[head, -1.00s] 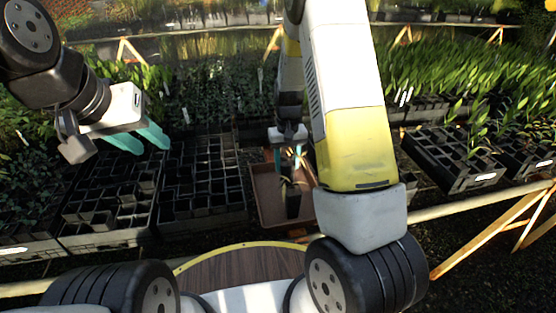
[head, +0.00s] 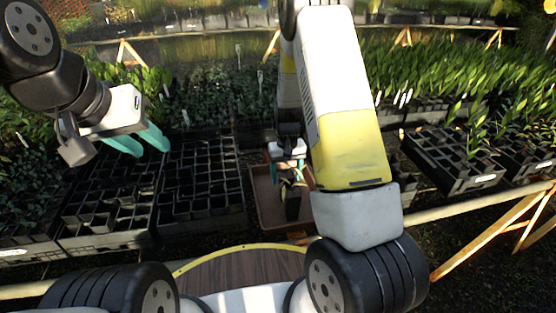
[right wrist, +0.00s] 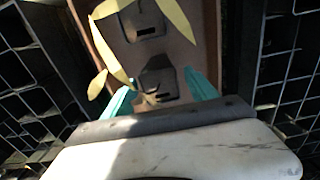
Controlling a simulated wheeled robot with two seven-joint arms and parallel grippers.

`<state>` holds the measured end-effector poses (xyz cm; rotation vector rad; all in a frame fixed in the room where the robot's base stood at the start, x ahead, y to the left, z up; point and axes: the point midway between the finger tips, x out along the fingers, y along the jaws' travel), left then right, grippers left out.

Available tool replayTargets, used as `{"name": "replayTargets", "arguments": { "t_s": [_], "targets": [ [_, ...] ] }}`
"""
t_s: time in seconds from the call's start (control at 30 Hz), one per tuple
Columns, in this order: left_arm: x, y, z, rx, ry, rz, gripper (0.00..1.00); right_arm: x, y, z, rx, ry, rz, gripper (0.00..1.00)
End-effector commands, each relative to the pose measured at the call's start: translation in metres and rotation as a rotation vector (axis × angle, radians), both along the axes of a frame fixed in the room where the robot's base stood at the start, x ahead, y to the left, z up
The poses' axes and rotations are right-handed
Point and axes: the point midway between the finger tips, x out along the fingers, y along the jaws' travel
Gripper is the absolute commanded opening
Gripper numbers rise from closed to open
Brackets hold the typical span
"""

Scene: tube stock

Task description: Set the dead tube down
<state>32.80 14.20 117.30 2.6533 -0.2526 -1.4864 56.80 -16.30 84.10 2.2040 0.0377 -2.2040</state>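My right gripper (head: 287,170) points down over the brown tray (head: 261,205). In the right wrist view its teal fingers (right wrist: 160,90) flank a black tube (right wrist: 158,75) with a pale yellow, withered plant. A second black tube (head: 293,204) stands in the tray, nearer me, and shows in the right wrist view (right wrist: 143,22) with yellowed leaves. My left gripper (head: 140,143) is open and empty, above the racks at left.
Black cell racks (head: 205,195) stand left of the brown tray, mostly empty. Another black rack (head: 445,160) with green seedlings is at right. Dense green plants fill the back. A pale rail (head: 470,205) runs along the bench's front.

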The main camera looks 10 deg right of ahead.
Motion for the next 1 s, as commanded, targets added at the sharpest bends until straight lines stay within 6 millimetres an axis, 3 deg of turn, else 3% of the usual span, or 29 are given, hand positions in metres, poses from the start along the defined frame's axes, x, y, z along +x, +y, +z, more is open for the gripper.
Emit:
{"name": "replayTargets", "arguments": {
  "t_s": [0.27,0.7,1.0],
  "targets": [
    [0.0,0.0,0.0,0.0,0.0,0.0,0.36,0.001,0.0,0.007,0.0,-0.002,0.0,0.67],
    [0.0,0.0,0.0,0.0,0.0,0.0,0.36,0.001,0.0,0.092,0.001,-0.004,-0.001,0.67],
    [0.0,0.0,0.0,0.0,0.0,0.0,0.36,-0.001,0.0,0.127,0.006,-0.008,-0.002,0.67]
  ]
}}
